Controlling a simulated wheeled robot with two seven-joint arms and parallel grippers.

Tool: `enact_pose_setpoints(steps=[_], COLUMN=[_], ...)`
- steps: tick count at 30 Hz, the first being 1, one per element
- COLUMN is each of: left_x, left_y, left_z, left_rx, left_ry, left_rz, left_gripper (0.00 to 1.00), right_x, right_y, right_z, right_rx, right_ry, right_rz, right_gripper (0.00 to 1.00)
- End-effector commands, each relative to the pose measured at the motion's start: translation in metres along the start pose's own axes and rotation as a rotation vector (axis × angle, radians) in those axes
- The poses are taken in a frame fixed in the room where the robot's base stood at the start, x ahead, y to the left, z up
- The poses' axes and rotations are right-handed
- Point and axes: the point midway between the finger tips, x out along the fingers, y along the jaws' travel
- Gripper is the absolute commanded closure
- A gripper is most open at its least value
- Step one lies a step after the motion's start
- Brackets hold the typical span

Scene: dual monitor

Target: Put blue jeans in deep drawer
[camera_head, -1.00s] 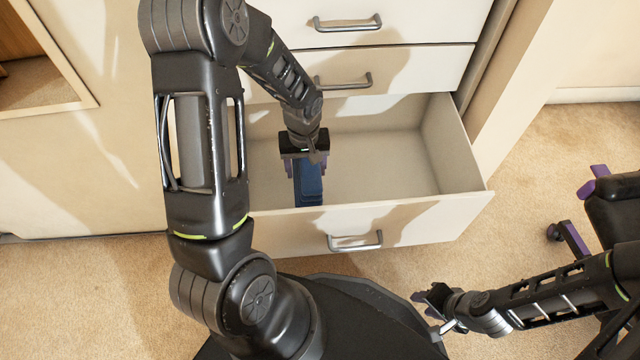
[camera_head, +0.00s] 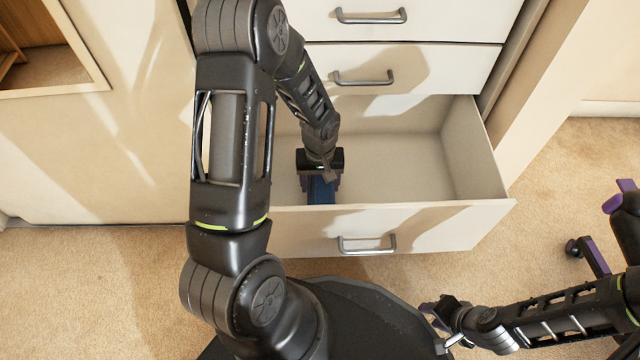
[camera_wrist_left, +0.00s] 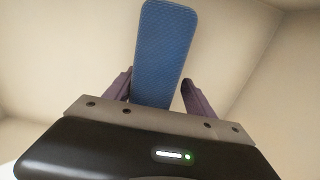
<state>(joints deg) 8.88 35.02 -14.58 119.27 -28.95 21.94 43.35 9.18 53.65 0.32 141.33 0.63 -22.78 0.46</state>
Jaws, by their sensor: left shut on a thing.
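The blue jeans (camera_head: 321,191) show as a folded dark-blue bundle inside the open deep drawer (camera_head: 455,226), behind its front panel. My left gripper (camera_head: 320,184) is down inside the drawer, toward its left side, and shut on the jeans. In the left wrist view the jeans (camera_wrist_left: 165,45) stick out between the two purple fingers, with pale drawer walls around them. The drawer front hides the lower end of the jeans in the head view, so I cannot tell whether they touch the bottom. My right gripper (camera_head: 436,312) is outside, low and right of centre; its jaw opening is unclear.
Two closed drawers with metal handles (camera_head: 371,16) are above the open one. The right part of the open drawer looks empty. A chair with purple parts (camera_head: 622,205) stands on the carpet at the right edge.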

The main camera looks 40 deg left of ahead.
Motion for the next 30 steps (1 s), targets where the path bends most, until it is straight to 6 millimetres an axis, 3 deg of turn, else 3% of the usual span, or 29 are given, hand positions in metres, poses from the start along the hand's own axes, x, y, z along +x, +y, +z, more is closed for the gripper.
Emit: enact_pose_setpoints(steps=[9,10,12,18,30], left_x=[0.002,0.003,0.002,0.002,-0.008], left_y=[0.000,0.000,0.000,0.000,0.000], left_z=[0.000,0.000,0.000,0.000,0.000], left_rx=[0.000,0.000,0.000,0.000,0.000], left_ry=[0.001,0.000,0.000,0.000,0.000], left_rz=[0.000,0.000,0.000,0.000,0.000], left_gripper=[1.00,0.36,0.30,0.15,0.15], right_x=[0.002,0.002,0.001,0.001,-0.005], right_y=[0.001,0.001,0.000,0.000,-0.002], right_z=[-0.001,-0.001,-0.001,-0.001,0.000], right_rx=[0.000,0.000,0.000,0.000,0.000], right_ry=[0.002,0.002,0.002,0.002,0.000], right_rz=[0.000,0.000,0.000,0.000,0.000], right_gripper=[0.64,0.64,0.64,0.64,0.64])
